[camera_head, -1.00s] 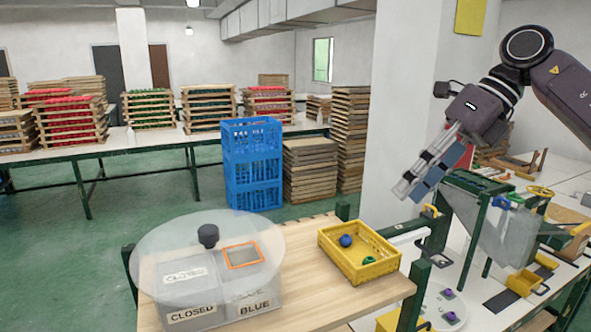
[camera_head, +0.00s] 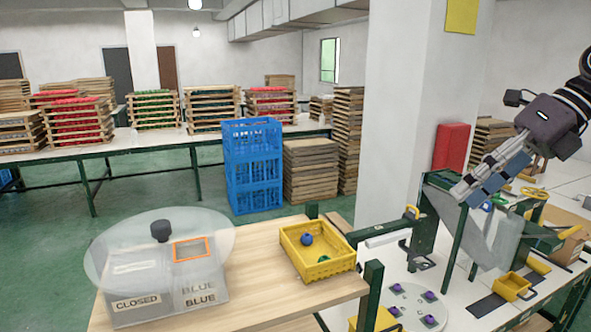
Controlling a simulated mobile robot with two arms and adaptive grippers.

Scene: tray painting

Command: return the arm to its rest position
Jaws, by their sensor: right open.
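My right arm comes in from the right edge. Its gripper (camera_head: 466,194) points down and left, with its fingers open and nothing seen between them. It hangs over the green-framed machine (camera_head: 447,225) on the right; whether it touches the machine cannot be told. My left gripper is out of view.
A wooden table holds a yellow crate (camera_head: 329,268) with a blue ball (camera_head: 306,239) and a green piece (camera_head: 323,259), and a box under a clear round lid (camera_head: 118,248). Blue crates (camera_head: 253,165) stand on the floor. A white pillar (camera_head: 400,120) rises behind the machine.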

